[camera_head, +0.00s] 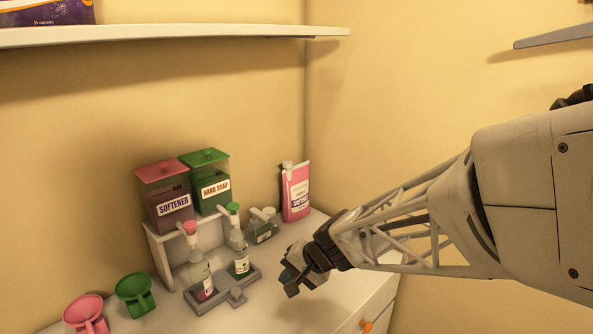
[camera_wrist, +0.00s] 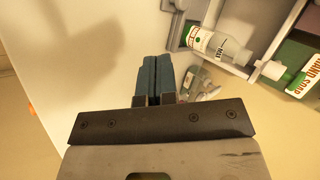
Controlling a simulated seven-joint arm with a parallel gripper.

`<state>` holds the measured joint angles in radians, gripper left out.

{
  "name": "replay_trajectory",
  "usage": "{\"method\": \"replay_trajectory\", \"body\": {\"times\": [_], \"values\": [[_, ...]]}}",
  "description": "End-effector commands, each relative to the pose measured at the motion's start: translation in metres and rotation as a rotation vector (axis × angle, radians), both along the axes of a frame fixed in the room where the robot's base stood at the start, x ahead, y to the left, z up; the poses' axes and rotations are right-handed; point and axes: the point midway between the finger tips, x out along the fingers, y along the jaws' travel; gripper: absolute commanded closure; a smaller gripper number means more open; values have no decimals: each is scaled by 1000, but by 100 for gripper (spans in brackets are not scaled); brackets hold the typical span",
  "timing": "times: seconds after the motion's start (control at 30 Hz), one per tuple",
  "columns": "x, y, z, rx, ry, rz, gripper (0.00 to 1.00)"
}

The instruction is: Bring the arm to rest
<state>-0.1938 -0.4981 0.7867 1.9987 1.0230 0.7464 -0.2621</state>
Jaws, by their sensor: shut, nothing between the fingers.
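My gripper (camera_head: 290,280) is at the end of my arm, which reaches in from the right in the head view. It hangs over the right part of the white counter (camera_head: 334,294), to the right of the grey tray with the bottles. In the wrist view the two blue-grey fingers (camera_wrist: 155,78) are together, with nothing between them. Nothing appears to touch the gripper.
A grey tray (camera_head: 238,297) holds a pink-capped bottle (camera_head: 199,272) and a green-capped bottle (camera_head: 239,252). Behind stand softener (camera_head: 170,197) and hand soap (camera_head: 211,187) containers on a riser. A shelf (camera_head: 180,33) is above.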

Motion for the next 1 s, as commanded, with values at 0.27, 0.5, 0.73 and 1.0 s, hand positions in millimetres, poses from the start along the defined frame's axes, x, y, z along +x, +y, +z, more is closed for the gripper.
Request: {"method": "replay_trajectory", "body": {"times": [0.27, 0.5, 0.73, 1.0], "values": [[-44, -45, 43, -133, -38, 74, 100], [-107, -105, 80, -336, -70, 142, 100], [-167, -162, 102, -552, -87, 172, 100], [-210, -203, 113, -724, -92, 173, 100]]}}
